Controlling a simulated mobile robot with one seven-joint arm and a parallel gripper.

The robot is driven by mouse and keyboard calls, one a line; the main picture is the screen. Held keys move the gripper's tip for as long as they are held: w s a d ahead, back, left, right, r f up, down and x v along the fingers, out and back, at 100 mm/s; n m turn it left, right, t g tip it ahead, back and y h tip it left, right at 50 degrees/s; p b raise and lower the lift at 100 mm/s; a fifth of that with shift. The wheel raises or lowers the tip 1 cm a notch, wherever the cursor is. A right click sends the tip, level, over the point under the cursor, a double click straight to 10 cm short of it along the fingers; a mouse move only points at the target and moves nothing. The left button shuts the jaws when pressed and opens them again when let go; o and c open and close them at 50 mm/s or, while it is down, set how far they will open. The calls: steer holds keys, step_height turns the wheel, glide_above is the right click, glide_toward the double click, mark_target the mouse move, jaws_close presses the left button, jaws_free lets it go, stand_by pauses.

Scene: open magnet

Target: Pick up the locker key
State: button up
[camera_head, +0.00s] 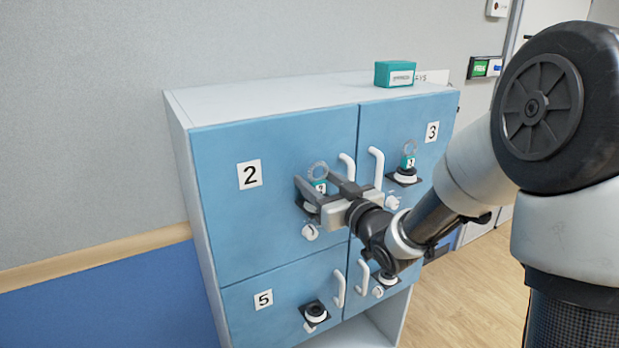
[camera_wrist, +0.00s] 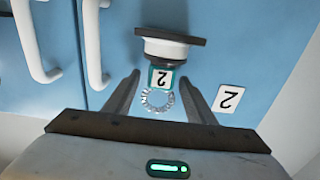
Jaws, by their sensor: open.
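The locker key on door 2 has a teal tag marked 2 and a clear coiled ring. In the head view the ring (camera_head: 317,170) shows above my gripper (camera_head: 318,190), which partly hides the tag and the lock. In the wrist view the tag (camera_wrist: 160,78) hangs at a round white-and-black lock (camera_wrist: 168,50), with the coiled ring (camera_wrist: 158,101) beyond it. My gripper (camera_wrist: 163,92) is open, with one finger on each side of the tag and ring. I see gaps between the fingers and the key.
The blue locker cabinet (camera_head: 255,215) has white handles close to my gripper, including door 2's handle (camera_head: 346,168). Door 3 has a similar tag (camera_head: 408,161) and ring. A teal box (camera_head: 395,74) sits on top. Door 5 (camera_head: 285,290) is below.

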steer(key=shift+w+a, duration=0.15)
steer(key=shift+w, duration=0.15)
steer(key=shift+s, duration=0.15)
steer(key=c, duration=1.1)
steer(key=shift+r, duration=0.15)
